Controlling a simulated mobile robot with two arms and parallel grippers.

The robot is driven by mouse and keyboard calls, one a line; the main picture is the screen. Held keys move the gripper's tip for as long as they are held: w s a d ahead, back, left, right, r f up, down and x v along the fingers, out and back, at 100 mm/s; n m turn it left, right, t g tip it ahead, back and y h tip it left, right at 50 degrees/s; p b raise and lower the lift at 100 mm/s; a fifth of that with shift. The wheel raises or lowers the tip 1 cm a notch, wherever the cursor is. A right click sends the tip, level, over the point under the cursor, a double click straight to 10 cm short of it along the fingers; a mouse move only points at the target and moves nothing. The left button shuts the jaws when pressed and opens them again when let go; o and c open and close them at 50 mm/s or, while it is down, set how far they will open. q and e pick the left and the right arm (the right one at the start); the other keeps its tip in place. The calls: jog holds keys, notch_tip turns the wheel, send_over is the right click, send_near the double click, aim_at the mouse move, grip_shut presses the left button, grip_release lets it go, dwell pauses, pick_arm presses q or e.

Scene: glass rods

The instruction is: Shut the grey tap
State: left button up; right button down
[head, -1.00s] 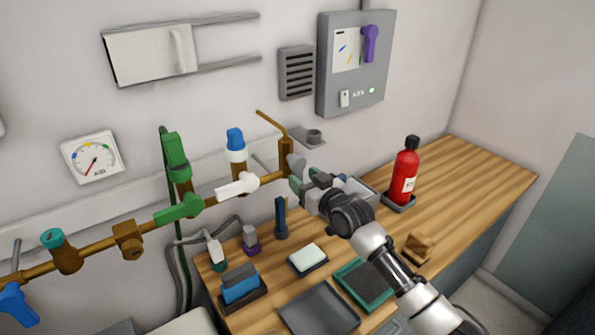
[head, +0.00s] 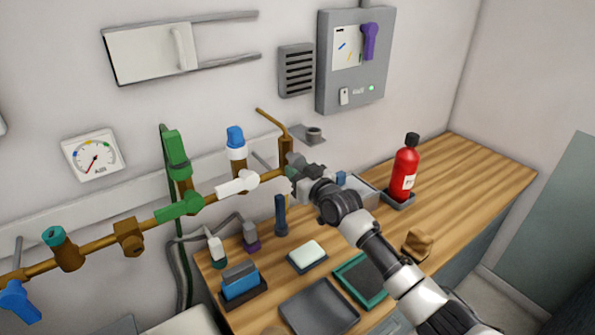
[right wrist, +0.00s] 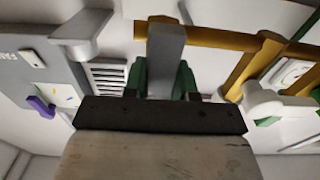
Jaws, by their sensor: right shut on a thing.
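The grey tap (head: 293,157) sits at the right end of the brass pipe, by the upright spout, mostly hidden behind my right gripper (head: 298,173) in the head view. In the right wrist view its flat grey handle (right wrist: 165,58) runs straight out from the brass pipe (right wrist: 205,36), across the pipe's line. The dark green fingers of my right gripper (right wrist: 164,80) are shut on the handle, one on each side. My left gripper is not in view.
The white tap (head: 238,184) is close to the left on the same pipe, with the green tap (head: 180,208) beyond it.

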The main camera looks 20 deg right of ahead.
jog(key=shift+m, duration=0.3)
jog(key=a+r+m+p, duration=0.1)
jog(key=m+p, duration=0.1)
jog(key=m, duration=0.3)
jog(key=r+m+p, duration=0.1)
jog(key=m+p, duration=0.1)
jog(key=m, duration=0.4)
jog(key=s+a+m+p, duration=0.1)
jog(key=m+p, duration=0.1)
jog(key=m, duration=0.4)
jog(key=shift+a+r, duration=0.3)
jog(key=shift+r, duration=0.1)
jog(key=shift+m, duration=0.3)
jog(key=c, duration=0.9)
grip_release()
jog(key=shift+s, duration=0.1)
